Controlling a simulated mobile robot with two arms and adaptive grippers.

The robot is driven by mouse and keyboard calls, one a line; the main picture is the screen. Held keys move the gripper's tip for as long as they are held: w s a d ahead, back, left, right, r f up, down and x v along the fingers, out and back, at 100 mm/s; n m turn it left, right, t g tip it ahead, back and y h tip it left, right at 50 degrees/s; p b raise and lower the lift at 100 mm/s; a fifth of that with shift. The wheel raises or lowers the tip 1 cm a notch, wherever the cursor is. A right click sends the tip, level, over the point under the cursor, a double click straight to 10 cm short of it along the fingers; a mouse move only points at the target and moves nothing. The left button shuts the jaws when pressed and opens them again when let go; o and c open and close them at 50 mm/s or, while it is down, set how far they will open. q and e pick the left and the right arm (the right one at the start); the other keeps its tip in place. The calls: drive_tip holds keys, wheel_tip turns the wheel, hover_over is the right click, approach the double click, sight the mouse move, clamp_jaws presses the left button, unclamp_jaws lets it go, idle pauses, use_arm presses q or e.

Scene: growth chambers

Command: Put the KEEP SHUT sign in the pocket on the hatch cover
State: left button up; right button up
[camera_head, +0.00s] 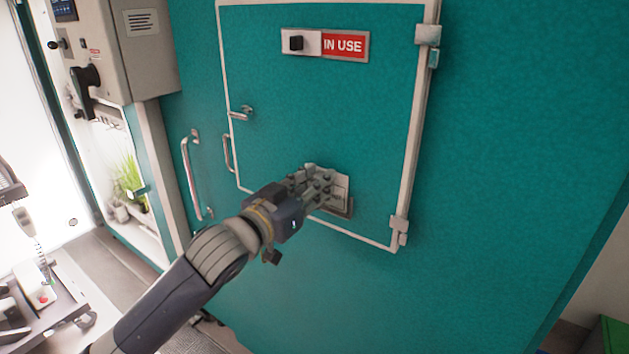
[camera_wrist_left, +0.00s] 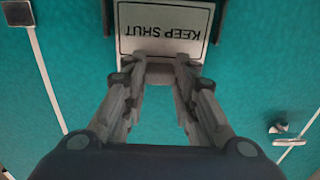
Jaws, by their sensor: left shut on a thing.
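The white KEEP SHUT sign (camera_wrist_left: 165,22) appears upside down at the top of the left wrist view. My left gripper (camera_wrist_left: 160,72) is shut on the grey tab at the sign's edge. In the head view the sign (camera_head: 341,186) is partly hidden behind the gripper (camera_head: 322,180), low on the teal hatch cover (camera_head: 330,110). The pocket (camera_head: 338,211) shows as a greyish edge just below the sign. Its dark side rails (camera_wrist_left: 107,18) flank the sign in the wrist view. I cannot tell how deep the sign sits in it. My right gripper is not in view.
A slider with a red IN USE plate (camera_head: 345,44) is above on the hatch cover. A latch handle (camera_head: 241,114) is at its left edge and hinges (camera_head: 400,226) at its right. A grey control box (camera_head: 150,50) stands upper left. The teal wall right of the hatch is clear.

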use_arm(q)
drive_tip(key=o, duration=1.2)
drive_tip(key=shift+c, duration=0.2)
drive_tip(key=p+v, duration=0.1)
drive_tip(key=v, duration=0.6)
drive_tip(key=shift+s+a+p, duration=0.2)
drive_tip(key=shift+p, duration=0.2)
